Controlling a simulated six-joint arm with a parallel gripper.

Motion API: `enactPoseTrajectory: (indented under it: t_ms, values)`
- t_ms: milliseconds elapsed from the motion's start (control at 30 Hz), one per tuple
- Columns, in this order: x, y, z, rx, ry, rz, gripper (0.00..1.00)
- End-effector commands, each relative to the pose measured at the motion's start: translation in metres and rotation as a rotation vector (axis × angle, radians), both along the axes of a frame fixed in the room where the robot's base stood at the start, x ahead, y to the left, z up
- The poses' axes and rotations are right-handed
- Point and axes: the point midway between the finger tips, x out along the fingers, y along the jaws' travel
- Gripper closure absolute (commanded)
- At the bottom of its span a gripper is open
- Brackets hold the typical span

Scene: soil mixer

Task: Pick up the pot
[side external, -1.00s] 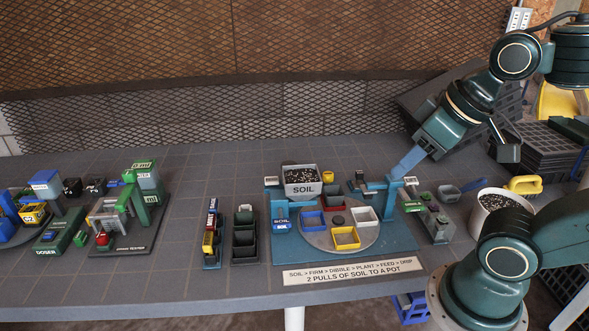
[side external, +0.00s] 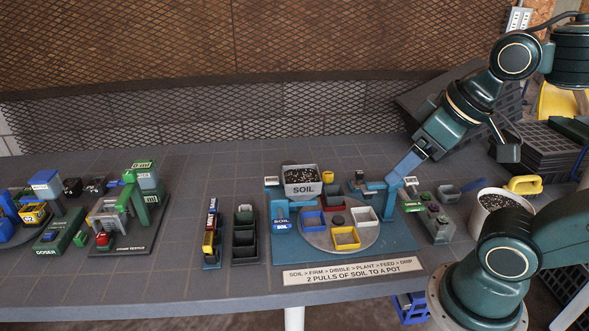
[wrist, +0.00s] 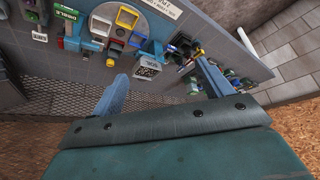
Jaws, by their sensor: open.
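Small dark square pots (side external: 244,241) stand in a row left of the turntable in the side view. Square trays in blue, red, yellow and white sit on the grey round turntable (side external: 318,240); I cannot tell which item is the pot meant. The turntable also shows in the wrist view (wrist: 105,46). My gripper (side external: 393,183) hangs above the right end of the blue station, apart from the dark pots. In the wrist view my gripper (wrist: 161,70) has its two blue fingers spread wide with nothing between them touching.
A soil bin (side external: 302,182) stands behind the turntable. A narrow coloured rack (side external: 212,236) is beside the dark pots. A bucket of soil (side external: 492,205) and a yellow-handled tool (side external: 523,184) are at right. The table left of the rack is clear up to a green machine (side external: 148,190).

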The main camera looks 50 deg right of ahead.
Motion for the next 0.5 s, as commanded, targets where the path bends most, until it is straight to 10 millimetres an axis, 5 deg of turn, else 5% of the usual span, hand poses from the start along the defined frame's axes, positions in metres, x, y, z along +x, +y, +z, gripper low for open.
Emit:
enactPoseTrajectory:
  t_ms: [267, 500]
  values:
    - [0.006, 0.0, 0.003, 0.005, 0.008, -0.01, 0.21]
    - [0.034, 0.001, 0.015, 0.033, 0.046, -0.059, 0.21]
